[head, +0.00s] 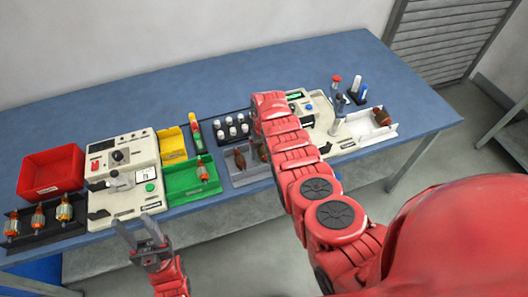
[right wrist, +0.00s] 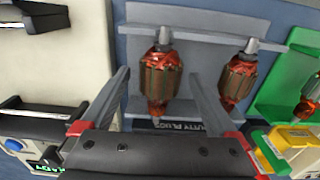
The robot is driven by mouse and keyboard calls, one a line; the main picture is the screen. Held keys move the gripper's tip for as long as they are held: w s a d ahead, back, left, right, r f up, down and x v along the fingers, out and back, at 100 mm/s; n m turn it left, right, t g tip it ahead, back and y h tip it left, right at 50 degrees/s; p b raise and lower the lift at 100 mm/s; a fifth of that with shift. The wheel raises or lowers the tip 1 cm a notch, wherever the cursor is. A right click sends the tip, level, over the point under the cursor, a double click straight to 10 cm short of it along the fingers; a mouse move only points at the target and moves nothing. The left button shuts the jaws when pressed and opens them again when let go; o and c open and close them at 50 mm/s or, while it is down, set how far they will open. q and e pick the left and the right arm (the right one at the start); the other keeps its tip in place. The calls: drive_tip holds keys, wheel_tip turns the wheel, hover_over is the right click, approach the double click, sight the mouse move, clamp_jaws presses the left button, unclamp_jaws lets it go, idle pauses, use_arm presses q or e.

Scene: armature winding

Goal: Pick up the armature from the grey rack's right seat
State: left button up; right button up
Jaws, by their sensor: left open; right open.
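The grey rack (head: 240,180) holds two copper-wound armatures. In the head view, the left-seat armature (head: 240,158) shows clearly; the right-seat armature (head: 263,151) is partly hidden by my right arm. The right wrist view is turned around: the right-seat armature (right wrist: 160,82) is left of the left-seat armature (right wrist: 239,78) on the rack (right wrist: 200,18). My right gripper (right wrist: 158,76) is open, its fingers appearing on either side of the right-seat armature; contact cannot be told. In the head view its fingers are hidden. My left gripper (head: 140,236) is open and empty at the table's front edge.
The green bin (head: 186,182) stands left of the rack, beside a cream machine (head: 122,162). A dark tray of white-topped items (head: 231,128) is behind the rack. A dark rack of armatures (head: 40,235) and red bin (head: 50,172) are far left. The back of the table is clear.

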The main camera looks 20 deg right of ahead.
drive_tip(key=shift+f, duration=0.35)
drive_tip(key=shift+c, duration=0.3)
clamp_jaws()
